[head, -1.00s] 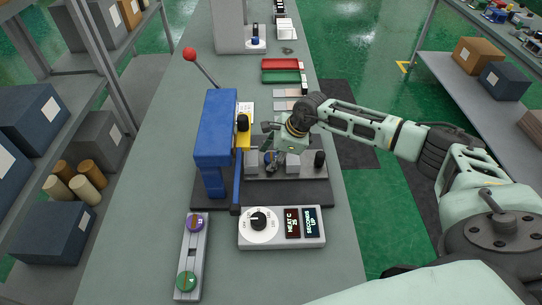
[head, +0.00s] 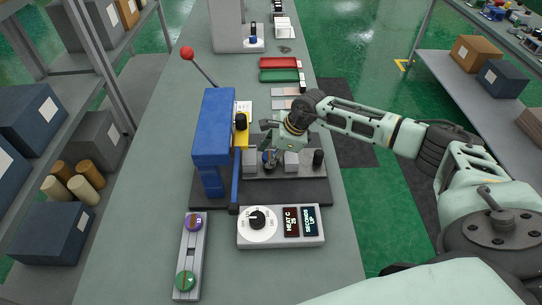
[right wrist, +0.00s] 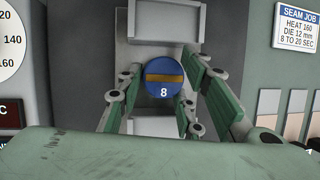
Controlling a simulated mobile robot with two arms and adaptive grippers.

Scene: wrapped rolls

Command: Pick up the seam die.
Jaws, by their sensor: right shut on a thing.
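A round blue die (right wrist: 164,77) with a tan bar and the number 8 shows in the right wrist view. My right gripper (right wrist: 160,96) has its fingers on both sides of it and is shut on it. In the head view my right gripper (head: 270,160) is low over the grey bed of the blue press (head: 213,125), where the die is mostly hidden. A purple-topped die (head: 194,222), its number perhaps 12, and a green-topped die (head: 185,281) sit in a grey rack (head: 190,252) at the front. My left gripper is not in view.
A control box (head: 282,226) with a dial and displays stands in front of the press. A black post (head: 318,158) stands at the bed's right. The sign (right wrist: 303,24) reads heat 160, die 12 mm, 8 to 20 sec. Red and green trays (head: 279,76) lie behind.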

